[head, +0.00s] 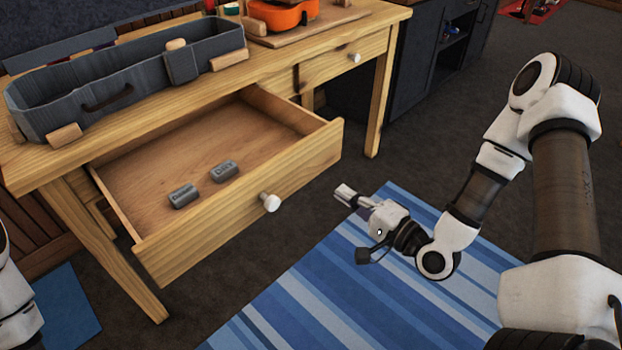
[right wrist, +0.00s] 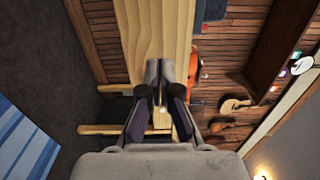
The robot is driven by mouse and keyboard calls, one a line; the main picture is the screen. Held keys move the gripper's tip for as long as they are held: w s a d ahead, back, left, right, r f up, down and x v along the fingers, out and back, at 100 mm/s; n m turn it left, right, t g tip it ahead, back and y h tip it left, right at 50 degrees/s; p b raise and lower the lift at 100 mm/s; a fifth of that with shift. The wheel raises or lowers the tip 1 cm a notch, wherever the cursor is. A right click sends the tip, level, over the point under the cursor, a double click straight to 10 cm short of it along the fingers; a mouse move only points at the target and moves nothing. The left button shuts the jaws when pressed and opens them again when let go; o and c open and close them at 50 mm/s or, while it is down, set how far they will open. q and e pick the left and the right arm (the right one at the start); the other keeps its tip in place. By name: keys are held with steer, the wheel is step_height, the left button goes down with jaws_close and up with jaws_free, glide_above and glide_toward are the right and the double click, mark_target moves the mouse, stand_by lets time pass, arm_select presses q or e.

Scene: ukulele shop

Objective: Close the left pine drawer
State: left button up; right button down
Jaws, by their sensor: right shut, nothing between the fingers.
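The left pine drawer (head: 247,222) is pulled well out of the pine workbench (head: 155,129) in the head view. A white round knob (head: 270,202) is on its front, and two small grey blocks (head: 203,183) lie inside. My right gripper (head: 343,193) is shut and empty, to the right of the drawer's front and apart from it. The right wrist view shows its fingers (right wrist: 160,75) together, with pale wood beyond them. Part of my left arm (head: 15,300) shows at the left edge; its gripper is out of the picture.
A grey open case (head: 85,108) and an orange ukulele (head: 282,14) are on the benchtop. A second drawer (head: 345,63) with a white knob is shut. A blue striped rug (head: 330,290) covers the floor in front, and a dark cabinet (head: 420,60) stands behind.

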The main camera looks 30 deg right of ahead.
mark_target(302, 166)
arm_select(q)
step_height(302, 166, down, 2)
steer(key=shift+f+b, duration=0.2)
steer(key=shift+b, duration=0.7)
arm_select(e)
steer(key=x, duration=1)
steer(key=shift+w+f, duration=0.1)
steer(key=shift+w, duration=0.05)
